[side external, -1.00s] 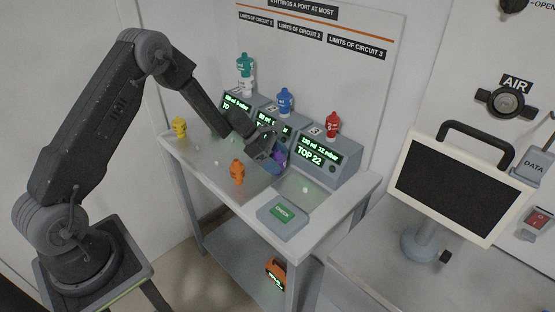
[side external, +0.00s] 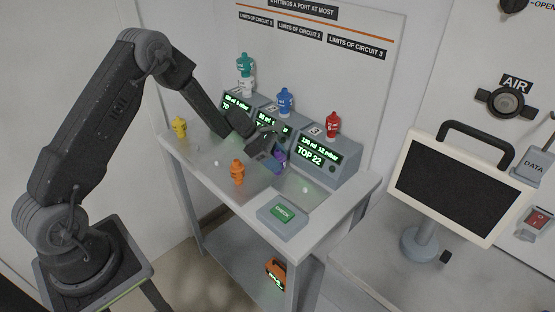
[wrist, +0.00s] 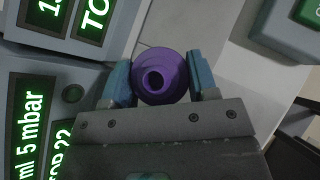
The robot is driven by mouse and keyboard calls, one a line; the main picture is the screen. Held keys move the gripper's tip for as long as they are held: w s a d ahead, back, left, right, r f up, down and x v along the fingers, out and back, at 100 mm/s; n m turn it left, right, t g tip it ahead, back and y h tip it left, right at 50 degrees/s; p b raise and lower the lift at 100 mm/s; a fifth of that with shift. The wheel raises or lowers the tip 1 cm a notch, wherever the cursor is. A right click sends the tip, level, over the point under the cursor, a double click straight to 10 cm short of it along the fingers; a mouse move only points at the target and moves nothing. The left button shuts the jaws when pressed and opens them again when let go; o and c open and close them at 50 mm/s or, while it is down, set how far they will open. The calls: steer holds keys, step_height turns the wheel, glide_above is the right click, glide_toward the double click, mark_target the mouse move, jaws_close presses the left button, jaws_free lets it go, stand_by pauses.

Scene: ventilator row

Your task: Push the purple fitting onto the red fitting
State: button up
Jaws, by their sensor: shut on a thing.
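The purple fitting (side external: 280,157) is held between the blue-padded fingers of my gripper (side external: 271,158), low in front of the middle and right ventilator units. In the wrist view the purple fitting (wrist: 161,78) shows its round end with a dark hole, and the fingers of my gripper (wrist: 160,80) close on it from both sides. The red fitting (side external: 333,124) stands upright on top of the right unit, to the right of and above my gripper. It is not in the wrist view. Whether the purple fitting touches the table is unclear.
A blue fitting (side external: 285,100) stands on the middle unit, and a green fitting (side external: 244,62) sits above a white one (side external: 247,86) on the left unit. An orange fitting (side external: 237,172) and a yellow fitting (side external: 180,127) stand on the table. A CHECK box (side external: 283,217) lies at the front.

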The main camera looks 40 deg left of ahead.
mark_target(277, 151)
steer(key=shift+r, duration=1.55)
step_height(277, 151, up, 28)
steer(key=w+d+n+t+y, duration=0.3)
steer(key=w+d+n, duration=0.4)
steer(key=w, duration=0.7)
steer(key=shift+m, duration=0.4)
steer(key=shift+s+d+f, duration=0.1)
steer(key=shift+d+f, duration=0.1)
steer(key=shift+f, duration=1.7)
steer(key=shift+w+d+f, duration=0.1)
steer(key=shift+d+f, duration=0.05)
steer(key=shift+f, duration=1.7)
steer(key=shift+s+d+f, duration=0.1)
steer(key=shift+d+f, duration=0.1)
steer(key=shift+f, duration=1.7)
steer(key=shift+f, duration=1.3)
steer(key=o, duration=1.4)
steer(key=shift+c, duration=0.2)
